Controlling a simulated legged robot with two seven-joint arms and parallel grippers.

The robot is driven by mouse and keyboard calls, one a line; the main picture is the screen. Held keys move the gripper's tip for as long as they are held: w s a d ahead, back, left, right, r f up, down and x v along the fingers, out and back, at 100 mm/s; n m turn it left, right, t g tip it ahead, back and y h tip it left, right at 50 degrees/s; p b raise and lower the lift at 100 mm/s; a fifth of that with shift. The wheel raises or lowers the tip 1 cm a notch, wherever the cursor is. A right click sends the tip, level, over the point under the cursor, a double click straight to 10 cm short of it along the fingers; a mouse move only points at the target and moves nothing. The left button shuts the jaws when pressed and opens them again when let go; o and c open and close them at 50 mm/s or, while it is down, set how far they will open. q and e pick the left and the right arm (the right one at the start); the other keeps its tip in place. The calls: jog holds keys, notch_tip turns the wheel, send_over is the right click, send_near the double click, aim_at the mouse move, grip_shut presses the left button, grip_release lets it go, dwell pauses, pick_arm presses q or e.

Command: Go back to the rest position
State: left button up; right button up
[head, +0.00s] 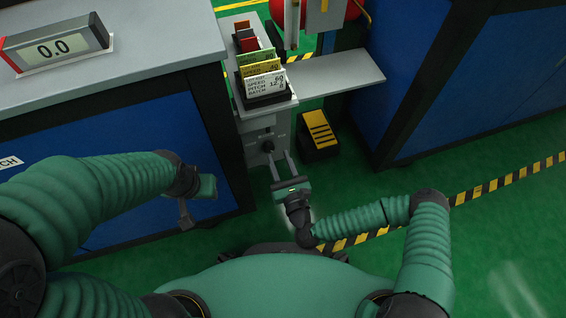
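My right gripper (280,157) is in the lower middle of the head view, in front of the grey machine stand (254,160). Its two fingers are apart with nothing seen between them. The fingertips point at the stand's front, just below and right of a small black knob (267,145); I cannot tell whether they touch the stand. My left gripper (186,212) hangs beside the blue cabinet at the left, partly turned away. Its fingers overlap in this view, so its opening is unclear.
A card holder (266,97) with several cards tops the stand, beside a grey shelf (340,75). A digital display (54,49) sits on the left bench (120,75). A yellow-topped black pedal (320,130) is on the floor. Green floor (500,220) is open at right.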

jog(key=shift+p+v, duration=0.35)
jog(key=shift+v, duration=1.5)
